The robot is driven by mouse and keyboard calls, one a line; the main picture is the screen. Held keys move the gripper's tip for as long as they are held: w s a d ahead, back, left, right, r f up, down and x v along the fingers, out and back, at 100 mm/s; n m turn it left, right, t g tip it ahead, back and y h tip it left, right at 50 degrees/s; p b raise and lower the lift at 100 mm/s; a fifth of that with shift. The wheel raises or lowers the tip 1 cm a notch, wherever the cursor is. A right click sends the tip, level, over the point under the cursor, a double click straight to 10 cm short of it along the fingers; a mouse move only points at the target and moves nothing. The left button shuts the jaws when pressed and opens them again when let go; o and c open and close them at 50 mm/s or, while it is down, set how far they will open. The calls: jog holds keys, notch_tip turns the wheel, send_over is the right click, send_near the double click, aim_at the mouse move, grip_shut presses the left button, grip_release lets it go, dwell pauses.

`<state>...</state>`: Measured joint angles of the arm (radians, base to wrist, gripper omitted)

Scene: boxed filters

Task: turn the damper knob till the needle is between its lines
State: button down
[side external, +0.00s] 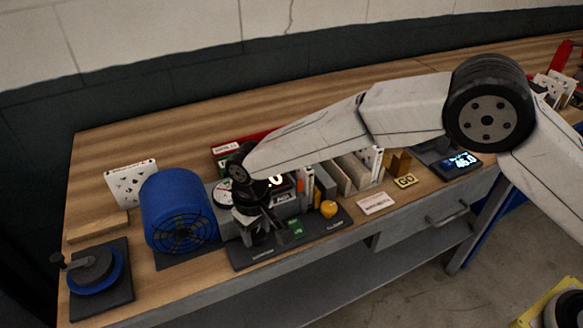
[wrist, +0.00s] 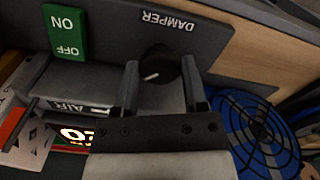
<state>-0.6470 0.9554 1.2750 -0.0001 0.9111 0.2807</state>
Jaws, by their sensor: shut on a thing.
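The black damper knob (wrist: 158,66) with a white pointer mark sits on a dark panel lettered DAMPER in the wrist view. My gripper (wrist: 162,76) has one finger on each side of the knob and is shut on it. In the side view my gripper (side external: 262,236) reaches down to the front panel and hides the knob. A round white dial (side external: 222,194) shows just left of my wrist, partly covered. Its needle and lines are too small to read. The dial cannot be made out in the wrist view.
A blue fan (side external: 178,214) stands close left of my gripper. A green ON/OFF switch (wrist: 65,32) and an orange knob (side external: 328,208) are on the panel. Upright filters (side external: 340,177) stand behind.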

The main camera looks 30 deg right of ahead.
aim_at(257, 233)
jog(key=m, duration=0.4)
jog(key=shift+m, duration=0.3)
jog(key=m, duration=0.4)
dwell(0.3)
jog(key=shift+c, duration=0.7)
grip_release()
jog(key=shift+r, duration=0.1)
jog(key=shift+r, duration=3.85)
